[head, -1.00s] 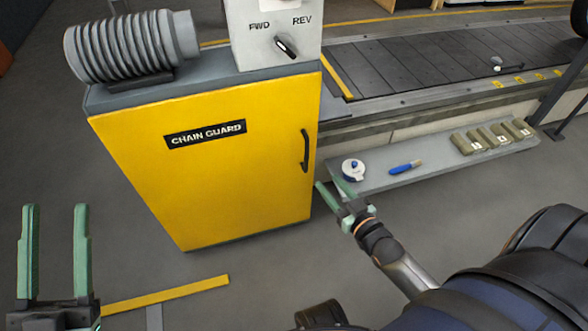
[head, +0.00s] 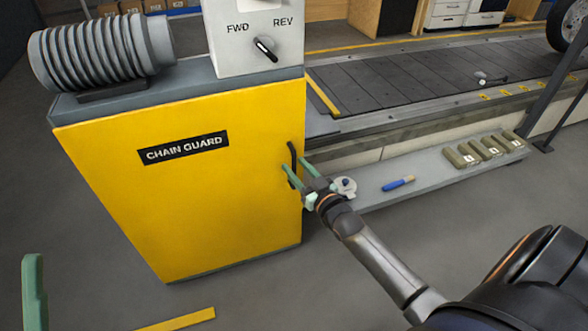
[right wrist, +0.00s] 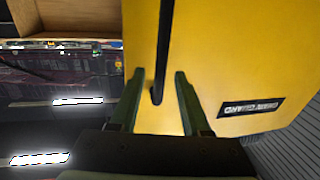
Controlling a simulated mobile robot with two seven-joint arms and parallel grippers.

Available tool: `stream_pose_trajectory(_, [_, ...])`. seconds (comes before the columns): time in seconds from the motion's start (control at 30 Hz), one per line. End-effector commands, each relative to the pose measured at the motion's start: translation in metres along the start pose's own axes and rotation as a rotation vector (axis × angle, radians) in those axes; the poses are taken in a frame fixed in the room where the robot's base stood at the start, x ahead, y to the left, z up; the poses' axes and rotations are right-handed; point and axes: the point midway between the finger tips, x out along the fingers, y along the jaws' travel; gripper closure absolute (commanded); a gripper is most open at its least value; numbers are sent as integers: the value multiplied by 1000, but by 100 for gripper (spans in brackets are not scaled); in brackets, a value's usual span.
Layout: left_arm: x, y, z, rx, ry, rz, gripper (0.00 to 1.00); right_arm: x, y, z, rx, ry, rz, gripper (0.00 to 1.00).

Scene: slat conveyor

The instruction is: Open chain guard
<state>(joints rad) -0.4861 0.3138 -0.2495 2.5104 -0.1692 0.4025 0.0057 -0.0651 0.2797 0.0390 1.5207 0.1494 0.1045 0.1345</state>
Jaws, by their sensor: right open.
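The yellow chain guard door (head: 190,200) is shut on its grey cabinet, with a black label reading CHAIN GUARD. Its black vertical handle (head: 292,165) is near the door's right edge. My right gripper (head: 294,170) is open at the handle, with a green finger to either side of it in the head view. In the right wrist view the handle (right wrist: 163,50) stands between the two open fingers (right wrist: 157,100); I cannot tell whether they touch it. Part of my left gripper (head: 35,290) shows at the lower left; only one finger is in the frame.
A grey ribbed motor (head: 100,50) and a FWD/REV switch box (head: 262,40) sit on the cabinet. The slat conveyor (head: 400,75) runs to the right. A low shelf (head: 440,172) holds a blue-handled tool (head: 398,184) and several olive blocks (head: 480,148). Floor before the door is mostly clear.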

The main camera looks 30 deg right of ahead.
Motion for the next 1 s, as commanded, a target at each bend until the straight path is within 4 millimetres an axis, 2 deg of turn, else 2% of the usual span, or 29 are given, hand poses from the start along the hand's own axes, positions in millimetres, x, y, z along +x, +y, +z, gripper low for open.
stream_pose_trajectory(0.2, [-5, 3, 5, 8, -3, 5, 50, 16, 0, 1, 0, -1, 0, 53])
stream_pose_trajectory(0.5, [-5, 4, 5, 9, -4, 6, 50, 17, 0, 0, 0, -2, 0, 53])
stream_pose_trajectory(0.9, [-5, 4, 5, 7, -5, 5, 50, 17, 0, 0, 0, -2, 0, 98])
stream_pose_trajectory(1.0, [-5, 4, 5, 6, -5, 5, 50, 17, 0, 0, 0, -2, 0, 100])
